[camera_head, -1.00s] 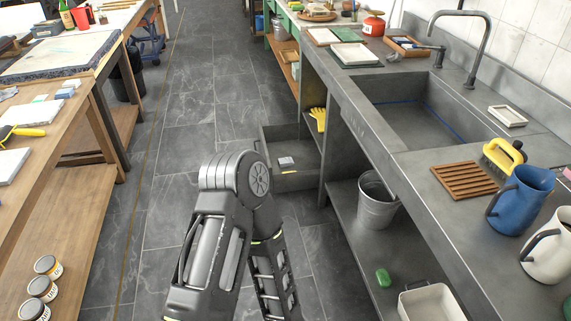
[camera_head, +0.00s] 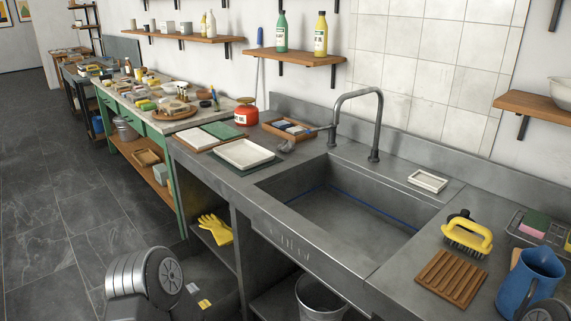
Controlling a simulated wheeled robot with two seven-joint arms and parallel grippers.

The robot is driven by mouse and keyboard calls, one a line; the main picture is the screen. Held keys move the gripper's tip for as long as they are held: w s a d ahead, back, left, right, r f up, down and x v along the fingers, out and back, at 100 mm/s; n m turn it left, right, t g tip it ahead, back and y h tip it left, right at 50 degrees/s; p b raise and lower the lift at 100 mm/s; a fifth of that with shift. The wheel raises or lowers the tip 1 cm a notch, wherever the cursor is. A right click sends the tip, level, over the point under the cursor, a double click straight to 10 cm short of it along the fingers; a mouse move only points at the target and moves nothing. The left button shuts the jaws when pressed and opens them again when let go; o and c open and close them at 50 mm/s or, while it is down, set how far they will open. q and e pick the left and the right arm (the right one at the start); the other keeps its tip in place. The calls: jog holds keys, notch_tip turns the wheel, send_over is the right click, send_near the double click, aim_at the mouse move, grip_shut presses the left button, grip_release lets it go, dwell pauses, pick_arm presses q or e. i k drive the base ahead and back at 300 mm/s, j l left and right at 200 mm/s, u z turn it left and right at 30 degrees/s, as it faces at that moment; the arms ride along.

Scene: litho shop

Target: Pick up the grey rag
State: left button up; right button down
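I cannot pick out a grey rag with certainty. A small grey lump (camera_head: 285,147) lies on the counter beside the white tray, near the end of a dark bar; it is too small to tell whether it is cloth. An open drawer (camera_head: 222,311) low under the counter holds small white and yellow pieces, and its inside is partly hidden by a part of my arm at the lower left. Neither of my grippers is in view.
The steel sink (camera_head: 345,215) is empty. A wooden rack (camera_head: 452,278), yellow brush (camera_head: 467,236) and blue jug (camera_head: 530,281) stand at its right. A white tray (camera_head: 246,153) and red can (camera_head: 246,115) are at its left. The floor at left is clear.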

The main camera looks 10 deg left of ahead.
aim_at(194, 290)
jog(key=i+j+z, duration=0.25)
jog(key=j, duration=0.5)
jog(key=j+z, duration=0.3)
jog(key=j, duration=0.45)
jog(key=j+z, duration=0.25)
jog(key=j, duration=0.5)
jog(key=k+j+z, duration=0.1)
jog(key=j+z, duration=0.2)
jog(key=j, duration=0.45)
jog(key=k+j+z, duration=0.25)
jog(key=j, duration=1.4)
jog(key=i, duration=0.45)
jog(key=l+z, duration=0.05)
